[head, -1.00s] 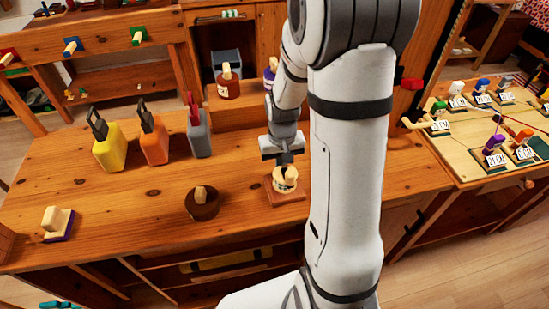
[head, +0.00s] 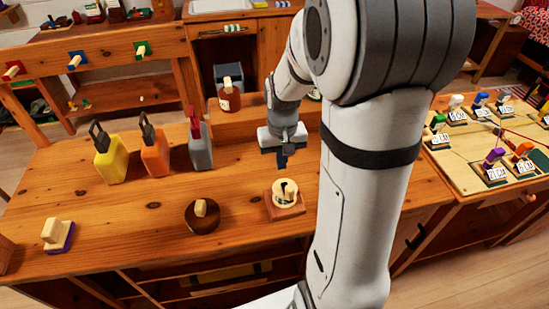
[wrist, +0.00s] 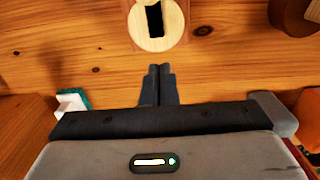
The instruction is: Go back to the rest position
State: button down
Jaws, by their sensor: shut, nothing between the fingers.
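My gripper (head: 283,160) is shut and empty above the wooden bench (head: 115,222). Its closed fingers also show in the wrist view (wrist: 158,85). A cream round piece with a dark slot (head: 285,192) sits on a square wooden base (head: 287,211), just in front of my gripper and apart from it. The same round piece is at the top of the wrist view (wrist: 157,28). My arm hides part of the bench to the right.
A dark brown round piece with a peg (head: 203,214) stands left of the base. Yellow (head: 112,163), orange (head: 155,155) and grey (head: 200,150) tagged blocks stand further back. A purple-based block (head: 58,237) is at left. A board with several labelled pieces (head: 465,160) is at right.

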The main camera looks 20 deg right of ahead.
jog(key=s+a+r+n+t, duration=0.1)
jog(key=s+a+r+t, duration=0.1)
jog(key=s+a+r, duration=0.4)
jog(key=s+r, duration=0.3)
jog(key=s, duration=0.4)
jog(key=shift+r+n+t, duration=0.3)
jog(key=shift+n, duration=0.1)
jog(key=shift+s, duration=0.1)
